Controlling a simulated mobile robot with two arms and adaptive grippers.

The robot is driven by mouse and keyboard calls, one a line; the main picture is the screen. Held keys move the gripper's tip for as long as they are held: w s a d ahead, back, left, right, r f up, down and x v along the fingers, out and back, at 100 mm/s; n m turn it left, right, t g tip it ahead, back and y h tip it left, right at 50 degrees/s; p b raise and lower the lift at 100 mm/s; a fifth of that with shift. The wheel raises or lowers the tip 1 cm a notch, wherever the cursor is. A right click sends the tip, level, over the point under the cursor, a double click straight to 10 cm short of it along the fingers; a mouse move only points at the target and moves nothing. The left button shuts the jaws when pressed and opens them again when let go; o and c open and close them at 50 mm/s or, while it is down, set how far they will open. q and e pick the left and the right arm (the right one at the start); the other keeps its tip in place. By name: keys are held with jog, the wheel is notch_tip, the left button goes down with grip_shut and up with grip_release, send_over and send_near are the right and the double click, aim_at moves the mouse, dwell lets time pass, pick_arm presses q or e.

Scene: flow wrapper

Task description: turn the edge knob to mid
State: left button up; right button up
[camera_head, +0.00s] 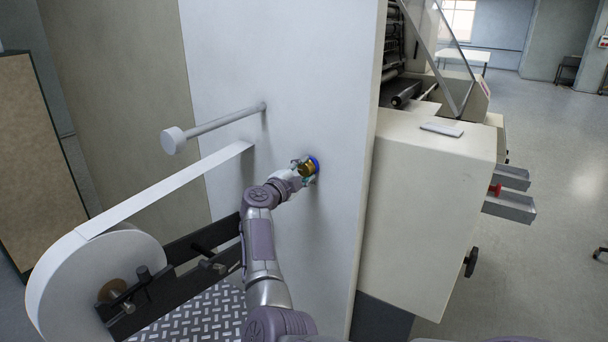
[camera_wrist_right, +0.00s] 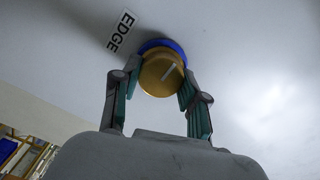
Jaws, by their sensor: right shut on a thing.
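The edge knob (camera_wrist_right: 160,76) is a round gold knob with a pale pointer line and a blue ring behind it, on a white panel. In the right wrist view a label reading EDGE (camera_wrist_right: 120,32) is beside it. The knob also shows in the head view (camera_head: 307,169), partly hidden by the gripper. My right gripper (camera_wrist_right: 161,82) has its two fingers around the knob, one on each side, and is shut on it. In the head view my right gripper (camera_head: 302,170) is at the panel. The pointer slants in the wrist view; no scale marks are visible. My left gripper is not in view.
The white panel (camera_head: 290,60) is tall and flat. A roll of white film (camera_head: 95,285) and a rod with a round end (camera_head: 215,123) stand out from it at left. A cream machine housing (camera_head: 430,220) with trays (camera_head: 510,207) is at right. Open floor lies beyond.

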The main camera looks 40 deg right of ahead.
jog(key=shift+m, duration=0.4)
jog(key=shift+f, duration=0.1)
jog(key=o, duration=1.1)
jog(key=shift+o, duration=0.2)
jog(key=shift+a, duration=0.1)
jog(key=v, duration=0.7)
jog(key=shift+s+a, duration=0.1)
jog(key=shift+a, duration=0.05)
